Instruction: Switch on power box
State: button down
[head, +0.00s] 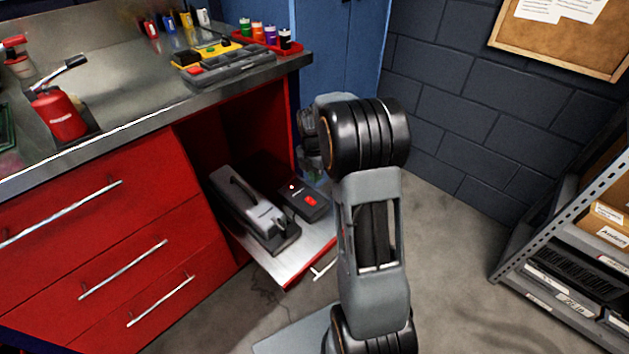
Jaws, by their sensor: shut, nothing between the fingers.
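The power box is most likely the dark flat box (303,203) with a red switch (310,202) and a small white spot on top. It lies on a pulled-out shelf (290,270) low in the red bench. Whether the switch is on or off is too small to tell. My gripper's fingers are hidden behind my own arm.
A grey handled device (250,208) sits on the shelf just left of the box. The red bench (110,230) with drawers is at left, with a red extinguisher-like bottle (60,115) on top. A metal rack (560,250) stands at right.

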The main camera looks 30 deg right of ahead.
jog(key=shift+s+r, duration=0.15)
jog(key=shift+r, duration=1.15)
jog(key=s+a+r+m+t+p, duration=0.1)
jog(key=s+a+r+m+p, duration=0.3)
jog(key=r, duration=0.7)
jog(key=s+a+r+m+t+p, duration=0.2)
jog(key=s+a+r+m+p, duration=0.2)
jog(key=s+r+m+p, duration=0.4)
jog(key=s+a+r+m+t+p, duration=0.1)
jog(key=s+a+r+m+p, duration=0.4)
jog(key=r+m+p, duration=0.4)
notch_tip(320, 180, up, 6)
jog(key=s+p, duration=0.1)
jog(key=p, duration=0.3)
jog(key=shift+s+m+p, duration=0.2)
jog(key=shift+m+p, duration=0.1)
jog(key=shift+p, duration=0.1)
